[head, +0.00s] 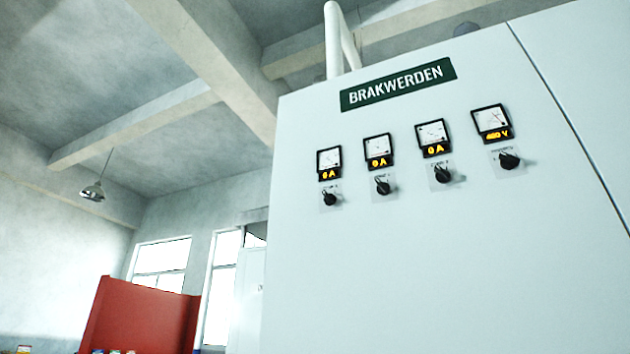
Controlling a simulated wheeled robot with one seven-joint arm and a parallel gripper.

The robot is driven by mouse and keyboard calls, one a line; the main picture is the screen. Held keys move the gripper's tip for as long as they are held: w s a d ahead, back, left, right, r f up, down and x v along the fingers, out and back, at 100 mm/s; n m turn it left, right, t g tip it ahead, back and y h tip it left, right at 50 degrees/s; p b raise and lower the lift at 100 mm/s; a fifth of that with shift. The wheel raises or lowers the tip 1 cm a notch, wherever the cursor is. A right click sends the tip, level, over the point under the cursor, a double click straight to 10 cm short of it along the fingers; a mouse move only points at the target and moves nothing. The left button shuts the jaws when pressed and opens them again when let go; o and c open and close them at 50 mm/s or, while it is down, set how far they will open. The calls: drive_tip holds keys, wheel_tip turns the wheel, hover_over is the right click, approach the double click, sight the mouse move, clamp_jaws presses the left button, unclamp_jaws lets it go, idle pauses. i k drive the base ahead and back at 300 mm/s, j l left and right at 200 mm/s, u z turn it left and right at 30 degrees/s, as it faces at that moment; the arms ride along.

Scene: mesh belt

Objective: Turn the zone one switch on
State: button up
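A pale control cabinet (400,260) fills the right of the head view. It carries a row of several black rotary switches, from the leftmost switch (329,198) through the second (382,187) and third (441,174) to the rightmost (509,160). Each sits on a small plate below a meter. No zone name is readable, so I cannot tell which is the zone one switch. The three left meters show amber readings in A that look like zero; the rightmost meter (492,120) reads in V. My gripper is not in view.
A white pipe (334,45) rises behind the cabinet top. A red panel (141,315) stands at lower left, with small colourful items at its foot. Windows and a hanging lamp (93,191) are behind.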

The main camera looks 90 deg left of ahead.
sight(329, 200)
drive_tip(key=u, duration=3.45)
